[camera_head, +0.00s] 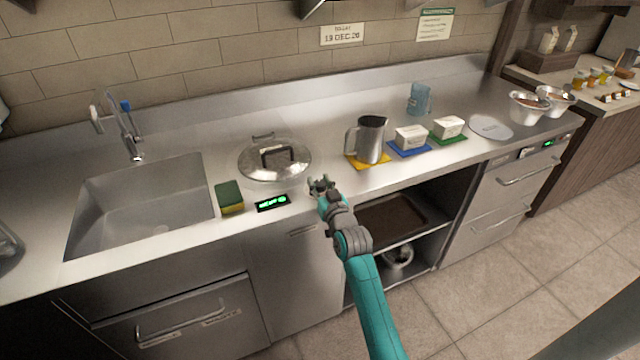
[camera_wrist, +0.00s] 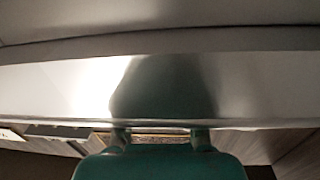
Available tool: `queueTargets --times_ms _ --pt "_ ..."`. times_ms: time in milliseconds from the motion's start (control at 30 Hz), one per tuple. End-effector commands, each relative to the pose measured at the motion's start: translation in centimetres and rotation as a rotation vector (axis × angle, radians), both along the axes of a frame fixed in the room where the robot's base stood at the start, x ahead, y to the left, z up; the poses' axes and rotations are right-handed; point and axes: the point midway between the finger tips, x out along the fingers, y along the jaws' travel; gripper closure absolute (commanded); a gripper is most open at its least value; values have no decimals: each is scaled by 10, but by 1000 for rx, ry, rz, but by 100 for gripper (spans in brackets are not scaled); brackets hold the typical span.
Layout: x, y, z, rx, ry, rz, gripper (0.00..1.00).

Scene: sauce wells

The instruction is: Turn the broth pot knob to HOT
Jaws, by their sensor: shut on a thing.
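The broth pot (camera_head: 252,165) is set in the counter under a shiny domed lid with a dark handle. A small black display (camera_head: 272,203) with green lettering, too blurred to read, sits at the counter's front edge below it. My gripper (camera_head: 321,184) is at the front edge, just right of the display. In the wrist view my gripper's fingers (camera_wrist: 159,137) reach to the steel edge, apart with something between them. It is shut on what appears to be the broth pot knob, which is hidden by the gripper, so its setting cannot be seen.
A green and yellow sponge (camera_head: 230,197) lies left of the display, beside the sink (camera_head: 140,205). A steel pitcher (camera_head: 371,140) stands right of the lid on a yellow mat. Two white tubs stand further right. An open shelf (camera_head: 400,225) lies below the counter.

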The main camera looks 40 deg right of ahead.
Motion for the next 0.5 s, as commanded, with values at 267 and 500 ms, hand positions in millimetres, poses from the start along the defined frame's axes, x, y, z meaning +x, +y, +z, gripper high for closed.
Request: queueTargets --times_ms 267,500 --pt "-1 0 -3 3 4 -3 98" --pt "-1 0 -2 1 3 -2 37"
